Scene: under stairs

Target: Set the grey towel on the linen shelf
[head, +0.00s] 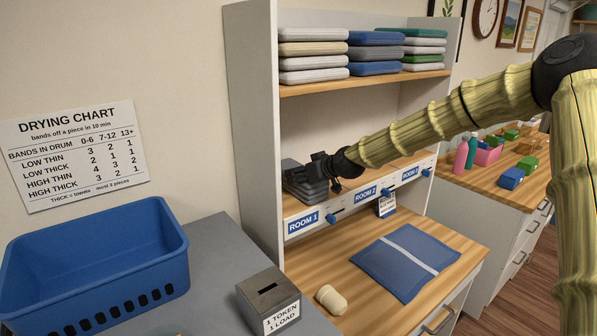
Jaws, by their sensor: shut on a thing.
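The grey towel (303,188), dark and folded, is at the left end of the lower shelf (408,160), above the ROOM 1 label. My gripper (318,172) reaches in from the right and is shut on the towel; the fingers partly hide it. I cannot tell whether the towel's underside touches the shelf board. The upper shelf (365,81) holds stacks of folded linen in white, beige, blue and green.
The cabinet's left side panel (254,130) stands close beside the towel. A blue basket (95,265) and token box (268,300) stand left.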

